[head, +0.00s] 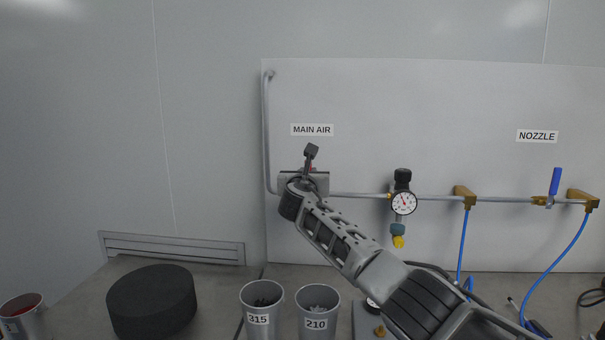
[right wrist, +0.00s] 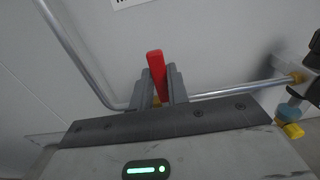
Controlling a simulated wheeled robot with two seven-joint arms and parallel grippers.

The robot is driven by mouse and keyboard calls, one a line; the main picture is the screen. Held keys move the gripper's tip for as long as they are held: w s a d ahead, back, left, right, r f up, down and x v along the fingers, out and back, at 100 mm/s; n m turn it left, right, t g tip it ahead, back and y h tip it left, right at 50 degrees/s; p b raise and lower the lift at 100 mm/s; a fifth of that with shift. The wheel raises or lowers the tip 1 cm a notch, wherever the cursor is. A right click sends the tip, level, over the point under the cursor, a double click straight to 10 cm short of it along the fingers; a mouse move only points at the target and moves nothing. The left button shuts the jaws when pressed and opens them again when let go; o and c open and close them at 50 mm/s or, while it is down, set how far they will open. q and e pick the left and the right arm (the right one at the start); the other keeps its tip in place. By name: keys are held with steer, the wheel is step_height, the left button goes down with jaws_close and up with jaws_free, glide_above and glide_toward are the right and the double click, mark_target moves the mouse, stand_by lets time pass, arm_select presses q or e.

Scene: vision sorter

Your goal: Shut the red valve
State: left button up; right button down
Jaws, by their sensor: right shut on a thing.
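The red valve's handle (right wrist: 156,70) shows in the right wrist view, standing up between the two fingers of my right gripper (right wrist: 162,88). The fingers are shut on it. The handle sits on the metal pipe (right wrist: 245,87), and a bit of brass shows at its base. In the head view my right gripper (head: 311,155) is at the wall panel, just below the MAIN AIR label (head: 312,130). It hides nearly all of the valve there; only a speck of red shows. My left gripper is not in view.
Along the pipe to the right are a pressure gauge (head: 403,202) and a blue-handled valve (head: 555,185) under the NOZZLE label (head: 537,136). Blue hoses (head: 463,245) hang to the bench. Cups marked 315 (head: 258,319) and 210 (head: 316,323) and a black round block (head: 152,300) stand in front.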

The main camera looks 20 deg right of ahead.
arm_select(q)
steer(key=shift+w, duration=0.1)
arm_select(e)
steer(key=shift+f, duration=0.15)
steer(key=c, duration=1.4)
jaws_free()
steer(key=shift+o, duration=0.2)
steer(key=shift+a, duration=0.1)
arm_select(q)
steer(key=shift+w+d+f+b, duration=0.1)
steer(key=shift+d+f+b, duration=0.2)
steer(key=shift+b, duration=0.55)
arm_select(e)
steer(key=v, duration=1.6)
